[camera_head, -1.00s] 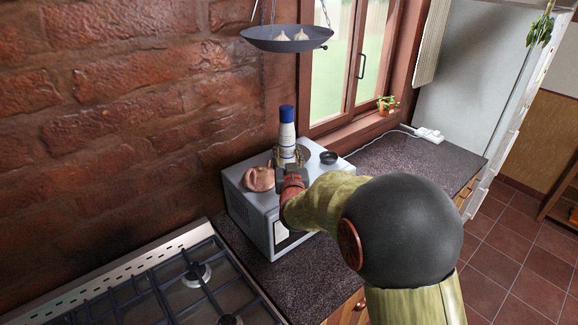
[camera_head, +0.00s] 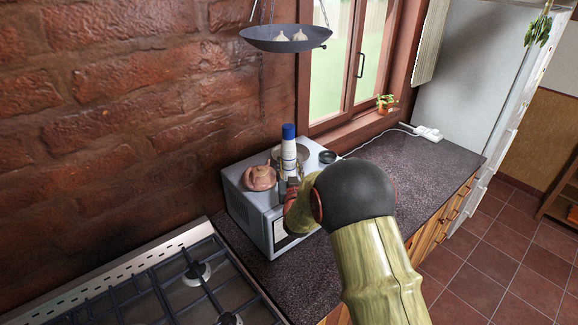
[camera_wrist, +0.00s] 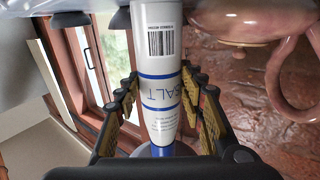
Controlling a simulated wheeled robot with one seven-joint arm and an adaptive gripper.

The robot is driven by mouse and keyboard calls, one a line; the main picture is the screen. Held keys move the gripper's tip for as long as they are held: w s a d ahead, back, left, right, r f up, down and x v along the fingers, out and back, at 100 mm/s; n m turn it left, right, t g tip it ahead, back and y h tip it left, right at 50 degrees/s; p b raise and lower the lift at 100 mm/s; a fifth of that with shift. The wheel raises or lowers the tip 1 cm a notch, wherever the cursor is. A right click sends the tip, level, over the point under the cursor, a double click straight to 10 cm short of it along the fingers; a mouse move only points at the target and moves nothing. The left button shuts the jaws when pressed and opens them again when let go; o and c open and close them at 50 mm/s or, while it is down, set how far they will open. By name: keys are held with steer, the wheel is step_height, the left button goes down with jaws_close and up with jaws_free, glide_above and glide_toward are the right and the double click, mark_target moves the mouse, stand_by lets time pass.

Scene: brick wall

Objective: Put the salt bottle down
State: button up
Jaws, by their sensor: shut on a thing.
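The salt bottle (camera_head: 289,152) is white with a blue cap and stands upright in the head view, at the top of the microwave (camera_head: 262,215). In the wrist view the salt bottle (camera_wrist: 157,75) sits between the two padded fingers of my gripper (camera_wrist: 165,108), with its barcode and label showing. My gripper (camera_head: 293,183) is shut on the bottle from the front. The bottle's lower part is partly hidden by my gripper in the head view, so I cannot tell whether its base touches the microwave top.
A pinkish-brown teapot (camera_head: 259,177) is close to the bottle's left on the microwave. A bowl or pan (camera_head: 303,154) is behind it and a small dark round item (camera_head: 327,157) is to the right. A hanging pan (camera_head: 283,41) is above.

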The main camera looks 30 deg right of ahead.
steer(key=o, duration=1)
steer(key=shift+f, duration=0.15)
steer(key=o, duration=0.5)
